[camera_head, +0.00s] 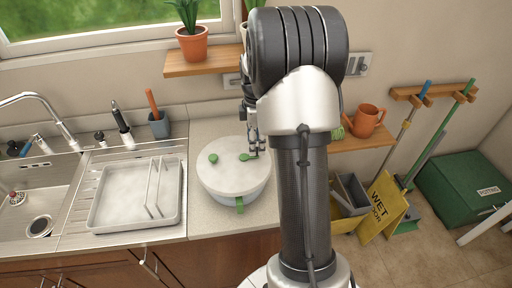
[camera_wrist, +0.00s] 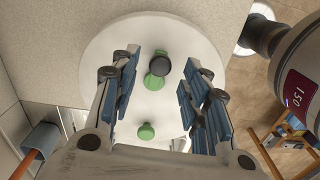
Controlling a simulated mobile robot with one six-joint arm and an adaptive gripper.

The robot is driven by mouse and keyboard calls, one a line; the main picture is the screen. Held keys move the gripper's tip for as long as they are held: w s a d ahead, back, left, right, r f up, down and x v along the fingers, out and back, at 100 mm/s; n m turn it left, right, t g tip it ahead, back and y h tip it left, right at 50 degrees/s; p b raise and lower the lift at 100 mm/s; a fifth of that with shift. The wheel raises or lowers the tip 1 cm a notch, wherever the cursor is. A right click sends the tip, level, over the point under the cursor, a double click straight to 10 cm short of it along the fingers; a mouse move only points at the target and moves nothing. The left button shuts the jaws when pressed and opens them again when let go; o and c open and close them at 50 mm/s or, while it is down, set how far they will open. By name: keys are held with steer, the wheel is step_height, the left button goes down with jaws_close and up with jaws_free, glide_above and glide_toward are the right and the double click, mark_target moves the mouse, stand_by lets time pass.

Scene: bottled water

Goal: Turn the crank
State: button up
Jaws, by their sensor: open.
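A white round spinner with a flat lid (camera_head: 232,172) stands on the counter, with a green tab at its front. Its lid fills the middle of the wrist view (camera_wrist: 105,40). On the lid are a green crank piece with a dark round top (camera_wrist: 160,70) and a separate round green knob (camera_wrist: 146,131). In the head view the knob (camera_head: 213,158) is left of the crank piece (camera_head: 246,157). My gripper (camera_head: 253,150) is open and empty over the lid. In the wrist view its blue-padded fingers (camera_wrist: 160,72) are on either side of the dark-topped piece, with gaps showing.
A white dish tray (camera_head: 120,205) and the sink (camera_head: 35,190) lie to the left. A wooden shelf (camera_head: 203,64) with a potted plant (camera_head: 191,42) hangs above. My arm hides the counter's right end.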

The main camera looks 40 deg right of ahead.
steer(key=shift+f, duration=0.9)
jaws_close()
steer(key=shift+r, duration=0.1)
